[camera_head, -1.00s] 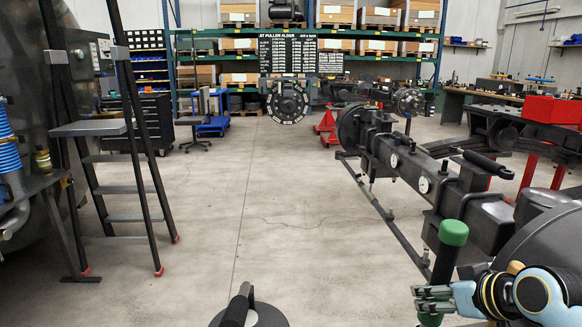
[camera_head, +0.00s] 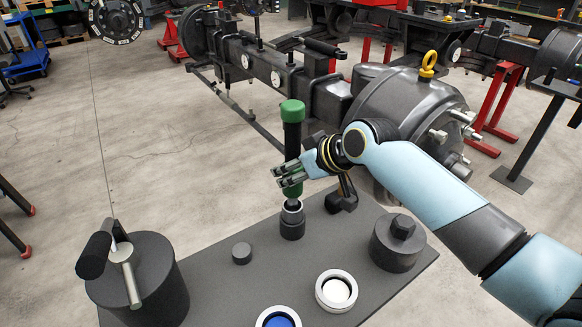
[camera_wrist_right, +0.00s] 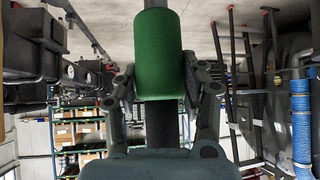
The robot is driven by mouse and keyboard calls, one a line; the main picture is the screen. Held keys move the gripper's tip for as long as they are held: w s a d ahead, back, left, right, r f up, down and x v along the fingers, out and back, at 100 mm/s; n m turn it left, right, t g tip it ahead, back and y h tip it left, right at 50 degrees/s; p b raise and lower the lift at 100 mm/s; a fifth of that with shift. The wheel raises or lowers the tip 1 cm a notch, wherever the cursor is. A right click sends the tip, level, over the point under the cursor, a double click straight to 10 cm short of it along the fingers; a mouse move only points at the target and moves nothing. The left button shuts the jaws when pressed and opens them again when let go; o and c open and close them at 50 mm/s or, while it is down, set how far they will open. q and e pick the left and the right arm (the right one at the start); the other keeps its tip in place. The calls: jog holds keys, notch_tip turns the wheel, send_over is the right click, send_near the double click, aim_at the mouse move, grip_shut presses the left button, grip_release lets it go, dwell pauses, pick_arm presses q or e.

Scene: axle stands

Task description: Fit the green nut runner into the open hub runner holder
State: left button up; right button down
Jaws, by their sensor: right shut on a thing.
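The green nut runner (camera_head: 292,135) is upright, with a green cap on top, a dark shaft and a green lower sleeve. My right gripper (camera_head: 288,178) is shut on the lower green sleeve from the right. In the right wrist view the green sleeve (camera_wrist_right: 160,55) stands between the two fingers. Directly below the runner in the head view is a dark round holder (camera_head: 292,226) with a pale rim on the bench plate. The runner's lower end meets this rim in the picture; I cannot tell whether it is inside or above it. My left gripper is not in view.
The dark plate (camera_head: 230,285) also bears a drum with a handle (camera_head: 150,275), a small dark knob (camera_head: 242,253), a white ring (camera_head: 337,291), a blue-centred ring (camera_head: 278,318) and a hex-topped block (camera_head: 397,243). A large axle (camera_head: 400,105) stands behind.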

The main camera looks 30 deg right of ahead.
aim_at(292, 192)
jog(key=shift+r+p, duration=0.15)
jog(key=shift+p, duration=0.4)
dwell(1.0)
jog(key=shift+f+b, duration=2.1)
jog(key=shift+f, duration=1)
jog(key=c, duration=0.7)
grip_release()
jog(key=shift+o, duration=0.2)
jog(key=shift+f, duration=0.1)
jog(key=v, duration=1.2)
jog(key=shift+s, duration=0.1)
